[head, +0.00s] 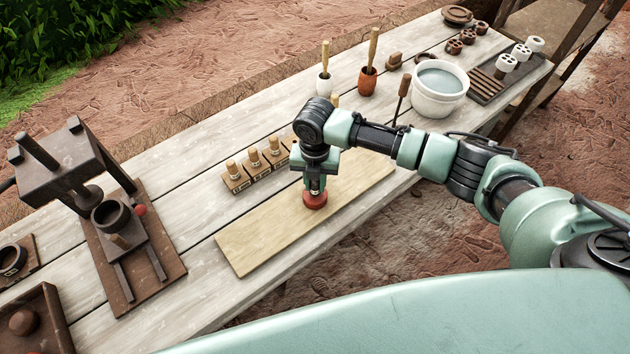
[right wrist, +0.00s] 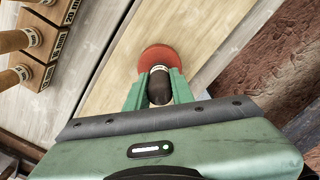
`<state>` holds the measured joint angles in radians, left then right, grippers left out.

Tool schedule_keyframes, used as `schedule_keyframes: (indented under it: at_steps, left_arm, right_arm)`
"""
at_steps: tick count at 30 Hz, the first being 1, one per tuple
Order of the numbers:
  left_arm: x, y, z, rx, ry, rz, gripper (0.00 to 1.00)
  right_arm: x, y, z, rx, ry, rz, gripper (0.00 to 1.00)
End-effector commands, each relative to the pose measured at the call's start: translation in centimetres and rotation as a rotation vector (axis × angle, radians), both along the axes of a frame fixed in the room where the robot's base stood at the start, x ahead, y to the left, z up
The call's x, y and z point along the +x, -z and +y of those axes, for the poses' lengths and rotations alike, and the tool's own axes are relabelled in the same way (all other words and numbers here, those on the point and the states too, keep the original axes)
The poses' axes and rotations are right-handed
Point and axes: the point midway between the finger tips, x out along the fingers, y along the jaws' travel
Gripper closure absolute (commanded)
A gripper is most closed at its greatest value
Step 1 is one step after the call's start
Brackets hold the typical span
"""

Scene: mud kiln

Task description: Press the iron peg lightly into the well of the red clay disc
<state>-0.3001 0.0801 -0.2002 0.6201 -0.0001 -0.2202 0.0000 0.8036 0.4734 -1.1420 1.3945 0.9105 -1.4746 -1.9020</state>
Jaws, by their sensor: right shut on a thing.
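The red clay disc (head: 315,202) lies on a pale wooden board (head: 250,243) near the middle of the table. It also shows in the right wrist view (right wrist: 150,55), partly covered by the peg. My right gripper (head: 315,186) points down right above the disc. In the right wrist view its fingers (right wrist: 159,92) are shut on the dark iron peg (right wrist: 159,86), which has a pale marked band near its far end. The peg's tip is over the middle of the disc. The well is hidden, and I cannot tell how deep the tip sits. My left gripper is out of view.
Several wooden blocks with upright pegs (head: 254,160) stand just behind the board. A dark press (head: 118,235) is at the left. A white water bucket (head: 439,88) and handled cups (head: 367,82) stand further right. The board's left part is clear.

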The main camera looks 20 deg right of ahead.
Motion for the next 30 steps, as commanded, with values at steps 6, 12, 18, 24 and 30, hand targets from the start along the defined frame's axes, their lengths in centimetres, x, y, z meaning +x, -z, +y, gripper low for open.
schedule_keyframes:
  at_steps: [6,12,18,24,30]
  left_arm:
    - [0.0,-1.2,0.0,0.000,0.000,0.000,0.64]
    - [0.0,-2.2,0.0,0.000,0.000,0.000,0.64]
    - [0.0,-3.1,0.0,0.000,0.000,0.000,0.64]
    - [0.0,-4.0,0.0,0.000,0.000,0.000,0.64]
    - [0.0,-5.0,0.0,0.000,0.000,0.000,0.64]
  right_arm:
    - [0.0,-1.3,0.0,0.000,0.000,0.000,1.00]
    - [0.0,-2.3,0.0,0.000,0.000,-0.001,1.00]
    - [0.1,-3.4,0.0,0.000,0.000,-0.001,1.00]
    - [0.1,-4.4,0.0,0.000,0.000,-0.002,1.00]
    - [0.1,-5.4,0.0,0.000,0.000,-0.002,1.00]
